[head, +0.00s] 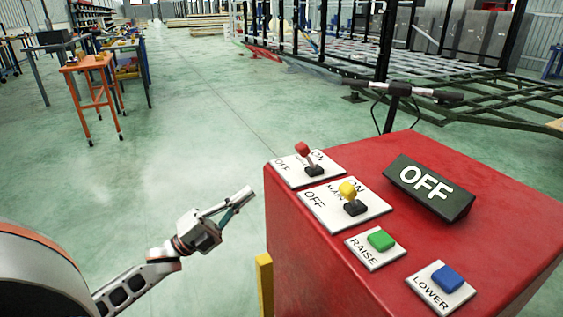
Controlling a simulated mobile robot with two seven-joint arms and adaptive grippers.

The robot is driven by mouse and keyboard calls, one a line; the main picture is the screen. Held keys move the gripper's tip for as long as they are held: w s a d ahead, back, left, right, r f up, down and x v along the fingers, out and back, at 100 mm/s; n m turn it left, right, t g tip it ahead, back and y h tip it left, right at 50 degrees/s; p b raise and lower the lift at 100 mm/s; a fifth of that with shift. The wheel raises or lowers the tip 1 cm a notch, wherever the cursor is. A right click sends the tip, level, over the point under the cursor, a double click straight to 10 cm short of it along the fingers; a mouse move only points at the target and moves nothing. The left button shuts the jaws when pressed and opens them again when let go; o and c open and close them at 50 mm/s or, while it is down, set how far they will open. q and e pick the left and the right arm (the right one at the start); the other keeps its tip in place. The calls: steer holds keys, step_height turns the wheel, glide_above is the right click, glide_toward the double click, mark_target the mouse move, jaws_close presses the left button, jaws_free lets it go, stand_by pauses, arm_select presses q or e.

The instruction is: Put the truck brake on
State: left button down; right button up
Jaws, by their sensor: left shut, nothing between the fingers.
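A red-knobbed lever (302,149) stands on a white plate at the far left corner of the red control box (310,240). Its plate reads "ON" on the far side; the other lettering is partly hidden or too small to read surely. The lever tilts up and left from its black base. My left gripper (250,193) is shut and empty, in the air left of the box, pointing right toward it, apart from the lever in the picture. My right gripper is not in view.
A black sign (430,187) reads "OFF". Green RAISE (381,240) and blue LOWER (447,279) buttons are nearer. A yellow post (264,285) stands beside the box. Open floor lies left; the green chassis (480,125) lies behind.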

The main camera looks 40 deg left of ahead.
mark_target(299, 153)
arm_select(q)
steer(key=x, duration=1.3)
steer(key=shift+d, duration=0.1)
steer(key=shift+w+d+r, duration=0.1)
steer(key=shift+w+r, duration=0.1)
steer(key=shift+w, duration=0.15)
